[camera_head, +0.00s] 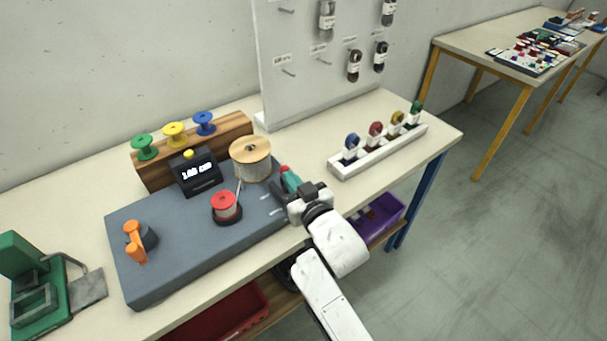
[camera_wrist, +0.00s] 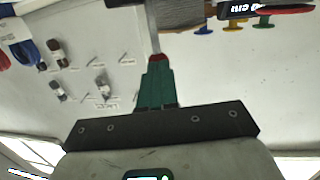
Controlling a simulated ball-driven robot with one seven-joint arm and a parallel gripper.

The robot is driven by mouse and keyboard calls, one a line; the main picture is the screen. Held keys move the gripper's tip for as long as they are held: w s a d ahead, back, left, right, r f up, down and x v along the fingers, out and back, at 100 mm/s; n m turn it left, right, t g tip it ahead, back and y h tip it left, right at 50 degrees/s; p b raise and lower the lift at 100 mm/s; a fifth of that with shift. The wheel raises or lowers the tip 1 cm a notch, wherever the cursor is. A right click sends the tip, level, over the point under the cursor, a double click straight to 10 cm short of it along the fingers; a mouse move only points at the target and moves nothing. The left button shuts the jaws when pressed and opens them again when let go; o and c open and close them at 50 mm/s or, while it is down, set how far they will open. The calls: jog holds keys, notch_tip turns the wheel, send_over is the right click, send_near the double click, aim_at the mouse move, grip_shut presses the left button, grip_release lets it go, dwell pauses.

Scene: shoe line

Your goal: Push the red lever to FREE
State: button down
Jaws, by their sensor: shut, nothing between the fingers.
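The red lever's knob (camera_head: 284,169) shows just beyond the tips of my gripper (camera_head: 290,180), near the right end of the grey base. In the wrist view the red knob (camera_wrist: 158,58) is right at the teal fingertips of my gripper (camera_wrist: 156,76), with a grey stem (camera_wrist: 152,28) running up from it. The fingers are shut with nothing between them. The knob looks close to or against the tips; I cannot tell if they touch. My gripper hides the lever's lower part in the head view. White marks on the base are too small to read.
A white rack (camera_head: 380,154) stands right, a pegboard (camera_head: 300,95) behind, a green device (camera_head: 36,290) far left.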

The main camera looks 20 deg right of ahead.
jog(key=shift+g, duration=0.3)
jog(key=shift+w+a+r+b, duration=0.25)
jog(key=shift+w+b, duration=0.25)
jog(key=shift+w, duration=0.4)
jog(key=shift+w+a+r+b, duration=0.15)
jog(key=shift+w+a+b, duration=0.25)
jog(key=shift+w, duration=0.45)
jog(key=shift+w+a+r+b, duration=0.2)
jog(key=shift+w+b, duration=0.4)
jog(key=shift+w, duration=0.4)
